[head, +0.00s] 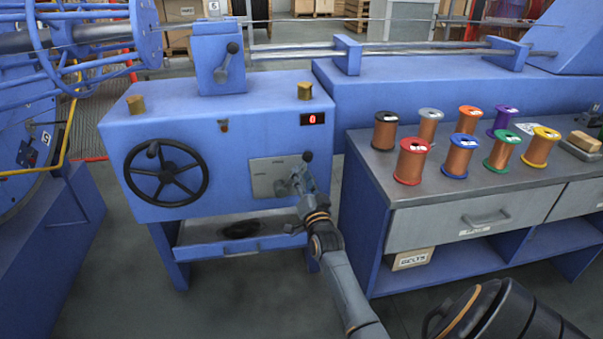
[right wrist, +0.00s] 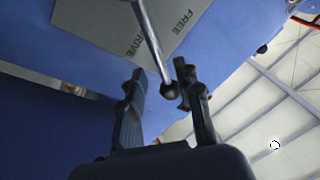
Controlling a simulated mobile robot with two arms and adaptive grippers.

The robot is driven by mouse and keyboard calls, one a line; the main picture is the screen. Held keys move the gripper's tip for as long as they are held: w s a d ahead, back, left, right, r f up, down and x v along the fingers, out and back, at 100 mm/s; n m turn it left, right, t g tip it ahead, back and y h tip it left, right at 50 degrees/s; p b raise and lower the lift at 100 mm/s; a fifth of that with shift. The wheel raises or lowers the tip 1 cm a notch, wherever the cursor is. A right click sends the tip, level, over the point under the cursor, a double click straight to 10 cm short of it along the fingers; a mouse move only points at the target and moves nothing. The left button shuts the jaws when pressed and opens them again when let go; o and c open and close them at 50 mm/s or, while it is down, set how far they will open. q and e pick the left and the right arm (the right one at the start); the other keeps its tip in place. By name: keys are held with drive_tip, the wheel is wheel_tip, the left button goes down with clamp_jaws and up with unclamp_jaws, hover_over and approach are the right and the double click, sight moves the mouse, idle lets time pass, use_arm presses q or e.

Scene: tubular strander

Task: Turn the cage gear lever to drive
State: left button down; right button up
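The cage gear lever is a thin metal rod with a dark ball knob (head: 308,156) on a grey plate (head: 264,177) at the right of the blue cabinet's front. In the right wrist view the lever (right wrist: 152,38) crosses the plate (right wrist: 110,24), which reads FREE and, partly covered, DRIVE. My right gripper (head: 301,181) is at the lever. In the right wrist view the right gripper (right wrist: 159,78) is open, its fingers apart with the ball knob between them, closer to the right finger. Whether it touches is unclear. My left gripper is out of view.
A black handwheel (head: 166,173) is left of the plate. A red display (head: 312,119) reading 0 is above it. A second lever (head: 229,60) stands on top. A workbench (head: 377,158) with several wire spools is on the right. Open floor lies in front.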

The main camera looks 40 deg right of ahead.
drive_tip(key=v, duration=1)
drive_tip(key=shift+w, duration=0.1)
